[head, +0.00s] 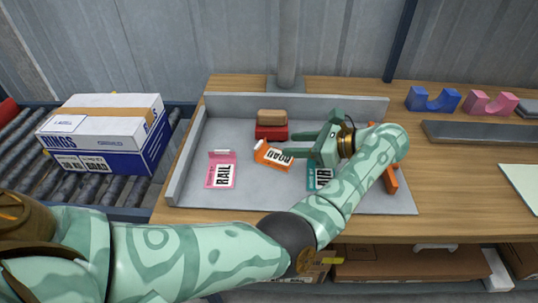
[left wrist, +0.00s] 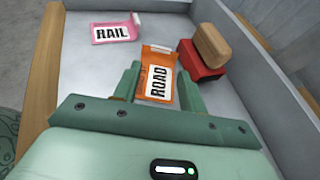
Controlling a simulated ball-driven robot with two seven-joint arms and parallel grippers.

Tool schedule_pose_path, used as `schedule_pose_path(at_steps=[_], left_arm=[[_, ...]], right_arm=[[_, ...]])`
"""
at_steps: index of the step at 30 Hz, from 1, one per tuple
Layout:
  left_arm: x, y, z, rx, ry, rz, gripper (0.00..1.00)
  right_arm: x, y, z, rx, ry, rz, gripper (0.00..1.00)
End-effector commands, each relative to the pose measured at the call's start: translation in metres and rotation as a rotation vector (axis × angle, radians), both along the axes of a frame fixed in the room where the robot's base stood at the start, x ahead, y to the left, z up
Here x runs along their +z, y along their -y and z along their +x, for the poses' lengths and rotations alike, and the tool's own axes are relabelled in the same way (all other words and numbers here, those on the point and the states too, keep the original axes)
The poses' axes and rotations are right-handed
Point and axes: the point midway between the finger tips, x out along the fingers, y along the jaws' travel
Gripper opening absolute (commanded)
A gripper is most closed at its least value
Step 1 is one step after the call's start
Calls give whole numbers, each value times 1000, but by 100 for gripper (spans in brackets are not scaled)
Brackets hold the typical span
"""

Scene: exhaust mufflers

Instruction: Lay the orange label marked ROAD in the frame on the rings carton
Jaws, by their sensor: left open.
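The orange ROAD label (head: 273,155) lies in the grey tray (head: 210,130), tilted, with its white rolled end toward the upper left. My left gripper (head: 287,146) is open at its right side. In the left wrist view the ROAD label (left wrist: 158,75) shows between the two fingers (left wrist: 158,88), which are apart. Whether they touch it I cannot tell. The rings carton (head: 110,140), white on top and blue below, sits on the rollers at the left. A blue-outlined white frame (head: 64,123) is on its top. My right gripper is not in view.
A pink RAIL label (head: 221,172) lies left of the ROAD label. A teal label (head: 315,181) is partly hidden by my arm. A red block (head: 271,132) with a tan block (head: 272,116) on it stands behind. The tray has raised walls.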

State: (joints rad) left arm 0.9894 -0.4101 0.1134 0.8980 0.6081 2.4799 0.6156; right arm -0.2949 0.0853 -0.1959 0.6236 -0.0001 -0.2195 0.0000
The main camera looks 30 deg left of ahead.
Motion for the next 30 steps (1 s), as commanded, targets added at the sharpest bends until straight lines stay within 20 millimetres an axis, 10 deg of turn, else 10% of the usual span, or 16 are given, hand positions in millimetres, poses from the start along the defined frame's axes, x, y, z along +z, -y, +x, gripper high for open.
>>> schedule_pose_path(at_steps=[21,30], left_arm=[[-47,-100,-14,0,-6,2,42],[-46,-106,-15,-2,-3,2,42]], right_arm=[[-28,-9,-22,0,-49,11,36],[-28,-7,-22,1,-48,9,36]])
